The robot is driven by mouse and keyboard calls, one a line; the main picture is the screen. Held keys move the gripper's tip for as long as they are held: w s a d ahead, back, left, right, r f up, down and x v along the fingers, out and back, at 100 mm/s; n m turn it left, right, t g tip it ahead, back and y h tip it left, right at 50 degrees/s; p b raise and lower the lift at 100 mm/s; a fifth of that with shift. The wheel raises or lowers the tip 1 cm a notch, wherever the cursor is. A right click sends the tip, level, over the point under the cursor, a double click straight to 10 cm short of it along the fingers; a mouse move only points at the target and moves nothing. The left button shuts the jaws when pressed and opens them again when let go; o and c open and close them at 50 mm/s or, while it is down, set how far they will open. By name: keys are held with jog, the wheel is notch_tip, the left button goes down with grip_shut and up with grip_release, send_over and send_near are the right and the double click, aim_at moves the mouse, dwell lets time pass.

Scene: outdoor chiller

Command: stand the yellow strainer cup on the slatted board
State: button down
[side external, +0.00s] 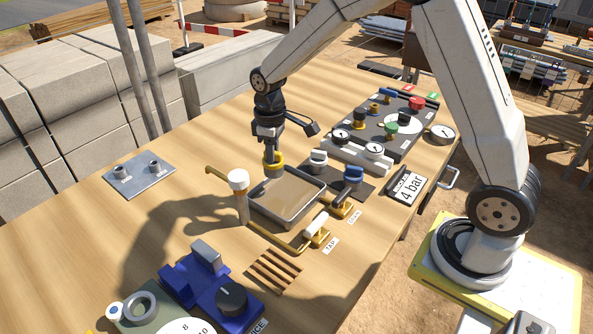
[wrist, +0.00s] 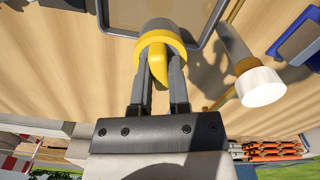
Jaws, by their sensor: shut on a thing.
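The yellow strainer cup (side external: 273,160) is in my gripper (side external: 271,150), at the far corner of the grey tray in the side view. In the wrist view the cup shows a yellow rim (wrist: 163,40) and a grey body pointing away from me. A yellow tab stands between the fingers of my gripper (wrist: 160,62), which are shut on it. I cannot tell whether the cup's grey bottom touches anything. The slatted board (side external: 275,271), of brown wooden slats, lies empty on the table nearer the side camera, beyond the yellow pipe.
The grey tray (side external: 263,212) holds brownish liquid. A white-capped post (side external: 238,182) stands at its left, with yellow pipe and a tap (side external: 317,226) nearby. A blue device (side external: 210,280) sits left of the board. A gauge panel (side external: 380,122) is at the back right.

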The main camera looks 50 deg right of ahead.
jog(key=shift+r, duration=0.15)
notch_tip(320, 180, up, 8)
jog(key=s+a+n, duration=0.2)
jog(key=s+a, duration=1.3)
jog(key=a, duration=0.2)
jog(key=shift+w+f, duration=0.15)
jog(key=shift+f, duration=1.1)
jog(key=shift+w+f, duration=0.1)
jog(key=shift+f, duration=1.1)
jog(key=shift+f, duration=0.1)
jog(key=shift+f, duration=2.4)
jog(key=shift+f, duration=0.35)
